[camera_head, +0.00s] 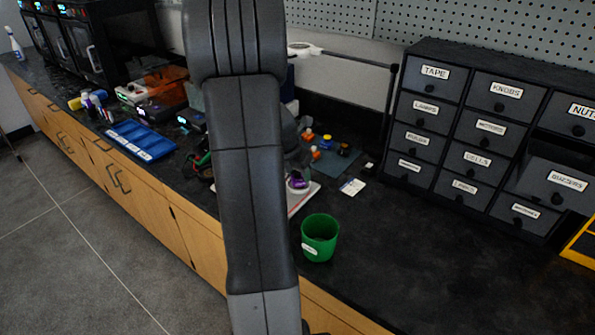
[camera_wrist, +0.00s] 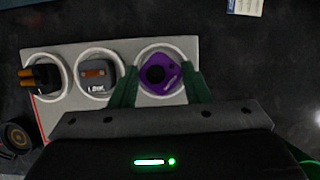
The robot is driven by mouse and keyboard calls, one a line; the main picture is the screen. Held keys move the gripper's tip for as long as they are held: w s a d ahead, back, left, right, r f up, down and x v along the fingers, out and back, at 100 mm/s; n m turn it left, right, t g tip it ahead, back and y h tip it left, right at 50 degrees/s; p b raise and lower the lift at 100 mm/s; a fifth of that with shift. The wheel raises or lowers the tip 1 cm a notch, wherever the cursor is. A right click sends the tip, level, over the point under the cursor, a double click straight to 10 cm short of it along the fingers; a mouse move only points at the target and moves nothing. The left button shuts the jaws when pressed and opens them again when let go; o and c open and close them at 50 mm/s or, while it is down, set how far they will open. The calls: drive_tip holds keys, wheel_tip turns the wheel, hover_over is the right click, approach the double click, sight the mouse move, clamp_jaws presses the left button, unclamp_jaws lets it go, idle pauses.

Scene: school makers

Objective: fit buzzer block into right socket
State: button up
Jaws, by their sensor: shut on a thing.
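The purple buzzer block (camera_wrist: 160,73), with a round black opening, is between the green fingers of my gripper (camera_wrist: 159,82) in the wrist view. My gripper is shut on it. The block lies within the outline of the right white socket ring (camera_wrist: 150,50) and looks slightly turned. I cannot tell whether it is seated or just above. The pale board (camera_wrist: 86,110) also has a left socket with a black, orange-pronged block (camera_wrist: 42,77) and a middle socket with a grey labelled block (camera_wrist: 97,76). In the head view, the purple block (camera_head: 298,181) shows beside my arm, which hides most of the board.
A green cup (camera_head: 320,243) stands near the counter's front edge. The drawer cabinet (camera_head: 465,125) is at right, with the buzzers drawer (camera_head: 553,184) pulled out. A blue tray (camera_head: 141,143) is at left. The counter right of the cup is clear.

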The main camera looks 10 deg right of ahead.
drive_tip(key=shift+f, duration=0.45)
drive_tip(key=o, duration=0.7)
drive_tip(key=shift+r, duration=0.1)
drive_tip(key=p+v, duration=0.8)
drive_tip(key=v, duration=0.3)
drive_tip(key=shift+d, duration=0.1)
drive_tip(key=b+x, duration=0.7)
drive_tip(key=x, duration=0.2)
idle(0.5)
